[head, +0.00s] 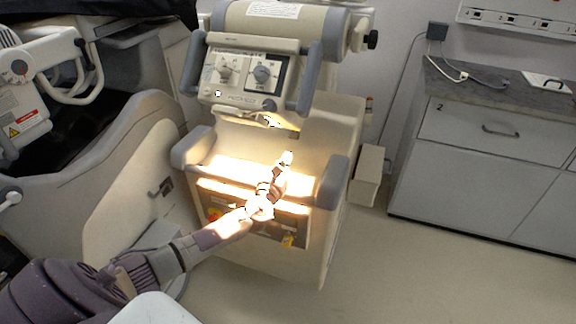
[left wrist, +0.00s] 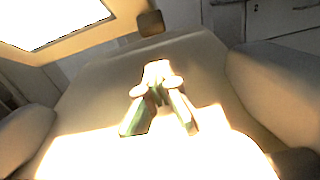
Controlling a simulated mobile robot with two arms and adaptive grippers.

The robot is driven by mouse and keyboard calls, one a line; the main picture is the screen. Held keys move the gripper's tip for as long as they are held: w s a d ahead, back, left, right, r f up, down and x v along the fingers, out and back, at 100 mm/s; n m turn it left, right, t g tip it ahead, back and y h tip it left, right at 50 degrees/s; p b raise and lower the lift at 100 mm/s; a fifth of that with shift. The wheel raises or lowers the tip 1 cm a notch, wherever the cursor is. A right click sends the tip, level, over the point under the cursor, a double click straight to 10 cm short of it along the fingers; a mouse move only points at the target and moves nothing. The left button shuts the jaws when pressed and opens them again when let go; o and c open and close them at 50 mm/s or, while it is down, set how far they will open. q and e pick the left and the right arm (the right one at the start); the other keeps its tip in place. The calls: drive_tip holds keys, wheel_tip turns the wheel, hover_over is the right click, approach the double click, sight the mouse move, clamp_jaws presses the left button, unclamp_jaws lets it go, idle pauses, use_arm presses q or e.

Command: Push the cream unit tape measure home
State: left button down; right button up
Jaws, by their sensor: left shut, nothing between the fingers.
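The cream unit (head: 325,125) stands in the middle of the head view, with a control panel on its upper front. A small yellowish strip with a dark part (head: 275,121) shows under that panel; it may be the tape measure, but it is too small to be sure. My left gripper (head: 287,158) is shut and empty, over the unit's brightly lit lower shelf, below and apart from the strip. In the left wrist view its fingers (left wrist: 157,75) meet at the tips, and a small dark block (left wrist: 151,22) shows beyond them. My right gripper is not in view.
Grey padded handles (head: 308,78) flank the control panel, and padded arms (head: 331,182) flank the shelf. A cream machine (head: 120,170) stands close at the left. A grey cabinet (head: 470,150) stands at the right, with clear floor before it.

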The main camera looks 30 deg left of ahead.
use_arm(q)
drive_tip(key=v, duration=0.2)
drive_tip(key=p+v, duration=0.1)
drive_tip(key=v, duration=0.1)
drive_tip(key=shift+s+d+r, duration=0.1)
drive_tip(key=shift+d+r, duration=0.1)
drive_tip(key=v, duration=0.5)
drive_tip(key=shift+s+a+f, duration=0.1)
drive_tip(key=shift+s+f, duration=0.1)
drive_tip(key=shift+s, duration=0.15)
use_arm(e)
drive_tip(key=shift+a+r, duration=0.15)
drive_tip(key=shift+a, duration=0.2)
use_arm(q)
drive_tip(key=shift+f, duration=0.1)
